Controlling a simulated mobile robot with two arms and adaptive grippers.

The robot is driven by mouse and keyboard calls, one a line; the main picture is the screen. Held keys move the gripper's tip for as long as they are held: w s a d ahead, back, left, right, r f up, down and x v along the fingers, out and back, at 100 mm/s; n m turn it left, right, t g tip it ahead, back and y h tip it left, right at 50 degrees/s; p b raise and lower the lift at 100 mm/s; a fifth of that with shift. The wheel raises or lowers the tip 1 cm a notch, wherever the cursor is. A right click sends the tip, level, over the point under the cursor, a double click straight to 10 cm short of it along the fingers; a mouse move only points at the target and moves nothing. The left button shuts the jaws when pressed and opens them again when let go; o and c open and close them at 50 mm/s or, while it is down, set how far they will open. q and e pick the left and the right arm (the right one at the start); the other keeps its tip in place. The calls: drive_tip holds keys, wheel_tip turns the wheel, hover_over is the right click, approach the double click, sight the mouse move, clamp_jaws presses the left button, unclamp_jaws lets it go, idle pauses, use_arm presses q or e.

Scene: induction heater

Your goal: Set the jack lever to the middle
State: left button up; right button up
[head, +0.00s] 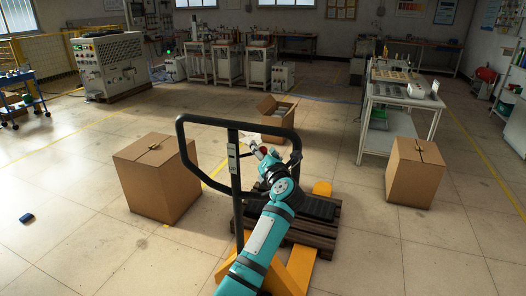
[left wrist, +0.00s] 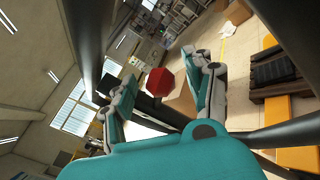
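The pallet jack's black handle loop (head: 236,123) stands upright in the head view, above yellow forks (head: 322,189). My left arm reaches up in front of it. My left gripper (head: 257,147) is beside the handle's post, within the loop's outline. A small red knob, apparently the jack lever's end (head: 265,150), shows at the gripper. In the left wrist view the red lever knob (left wrist: 159,82) appears between the two spread fingers of the left gripper (left wrist: 160,72), with space on both sides. The lever's shaft is hidden. My right gripper is out of view.
A dark pallet (head: 318,208) lies on the forks. Closed cardboard boxes stand left (head: 158,178) and right (head: 414,171); an open box (head: 277,113) is behind. A white worktable (head: 402,101) stands back right. Floor at the front left is mostly clear.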

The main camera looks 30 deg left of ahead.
use_arm(q)
drive_tip(key=c, duration=0.7)
clamp_jaws()
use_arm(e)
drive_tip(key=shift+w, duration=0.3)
use_arm(q)
drive_tip(key=shift+w+f, duration=0.1)
